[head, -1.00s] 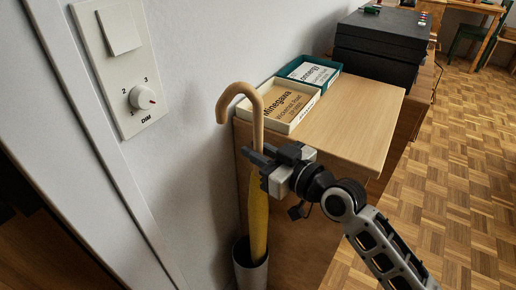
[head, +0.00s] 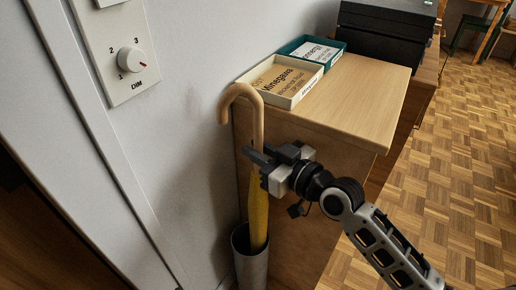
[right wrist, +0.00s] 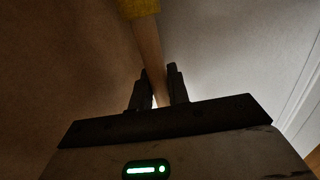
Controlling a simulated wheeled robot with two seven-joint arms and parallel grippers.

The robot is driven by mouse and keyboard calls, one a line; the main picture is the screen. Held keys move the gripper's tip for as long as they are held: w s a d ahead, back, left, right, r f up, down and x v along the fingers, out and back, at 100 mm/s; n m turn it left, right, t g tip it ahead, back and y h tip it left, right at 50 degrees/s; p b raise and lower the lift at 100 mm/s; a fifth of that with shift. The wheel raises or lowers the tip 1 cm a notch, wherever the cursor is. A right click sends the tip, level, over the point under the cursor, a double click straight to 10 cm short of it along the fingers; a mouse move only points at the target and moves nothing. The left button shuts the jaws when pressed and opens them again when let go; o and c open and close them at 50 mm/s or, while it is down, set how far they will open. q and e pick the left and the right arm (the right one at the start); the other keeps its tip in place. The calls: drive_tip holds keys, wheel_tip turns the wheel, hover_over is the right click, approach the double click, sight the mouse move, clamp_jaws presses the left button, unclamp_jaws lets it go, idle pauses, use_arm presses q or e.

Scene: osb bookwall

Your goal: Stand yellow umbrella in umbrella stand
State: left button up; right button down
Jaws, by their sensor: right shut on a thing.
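The yellow umbrella (head: 258,208) has a curved wooden handle (head: 240,95) and hangs almost upright, handle up. My right gripper (head: 257,156) is shut on its wooden shaft just above the yellow cloth. The right wrist view also shows the shaft (right wrist: 148,50) between the two fingers (right wrist: 158,90). The umbrella stand (head: 250,262) is a grey cylinder on the floor by the wall. The umbrella's lower end is inside the stand's rim; its tip is hidden, so I cannot tell whether it touches the bottom. My left gripper is not in view.
A wooden cabinet (head: 345,90) stands right beside the stand, with a cream tray (head: 290,97), a teal tray (head: 330,62) and black boxes (head: 385,40) on top. A white wall with a dimmer switch (head: 131,59) is at left. Parquet floor (head: 455,180) is open at right.

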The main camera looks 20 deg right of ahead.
idle(0.3)
drive_tip(key=c, duration=1.3)
unclamp_jaws()
drive_tip(key=shift+o, duration=0.2)
drive_tip(key=shift+f, duration=0.1)
drive_tip(key=v, duration=1.6)
